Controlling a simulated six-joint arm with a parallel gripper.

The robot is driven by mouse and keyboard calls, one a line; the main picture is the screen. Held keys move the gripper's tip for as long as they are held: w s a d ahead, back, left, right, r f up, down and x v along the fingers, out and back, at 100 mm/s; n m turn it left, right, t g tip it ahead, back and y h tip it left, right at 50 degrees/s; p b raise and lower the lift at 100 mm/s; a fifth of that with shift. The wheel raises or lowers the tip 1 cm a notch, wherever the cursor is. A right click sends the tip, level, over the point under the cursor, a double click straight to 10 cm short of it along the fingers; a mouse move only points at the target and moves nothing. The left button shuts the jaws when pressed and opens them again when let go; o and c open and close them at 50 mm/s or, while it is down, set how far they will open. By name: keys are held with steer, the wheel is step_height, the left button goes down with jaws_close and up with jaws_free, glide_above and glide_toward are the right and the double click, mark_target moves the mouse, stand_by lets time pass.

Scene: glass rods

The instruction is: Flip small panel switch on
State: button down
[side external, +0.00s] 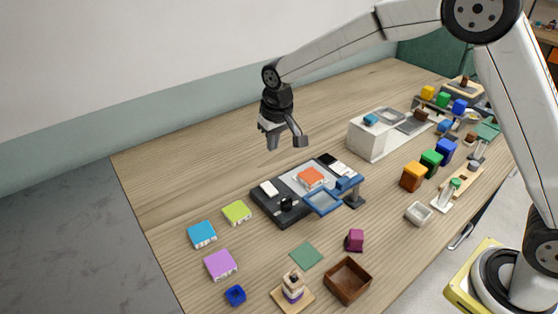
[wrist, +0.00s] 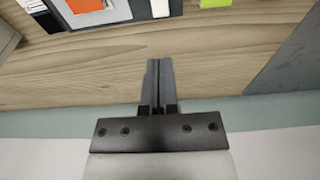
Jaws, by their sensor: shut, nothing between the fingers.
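A dark panel board (side external: 283,216) lies in the middle of the table. A small white piece (side external: 268,188), perhaps the switch, sits at its left end; whether it is on or off is too small to tell. A black knob (side external: 286,203) stands in front of it. In the wrist view, the white piece (wrist: 159,9) is at the top edge, partly cut off. My gripper (side external: 272,144) is above and behind the board, apart from it. In the wrist view, my gripper (wrist: 160,62) has its two fingers together, with nothing between them, over bare wood.
An orange block (side external: 310,176) sits on the board's grey middle, with a blue frame (side external: 322,202) at its front. Blue (side external: 202,233) and lime (side external: 237,212) tiles lie to the left. A white box (side external: 366,140) stands to the right. The table behind the board is clear.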

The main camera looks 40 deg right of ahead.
mark_target(269, 188)
steer(key=shift+w, duration=0.35)
steer(key=shift+f, duration=0.1)
steer(key=f, duration=0.4)
steer(key=w+f, duration=0.1)
steer(key=f, duration=0.4)
steer(key=w+f, duration=0.1)
steer(key=f, duration=0.3)
steer(key=shift+w+f, duration=0.1)
steer(key=shift+f, duration=0.2)
steer(key=shift+w+f, duration=0.1)
steer(key=shift+f, duration=0.1)
stand_by(0.3)
steer(key=shift+s, duration=0.25)
steer(key=shift+s+r, duration=0.15)
steer(key=shift+s, duration=0.4)
steer(key=shift+r, duration=0.1)
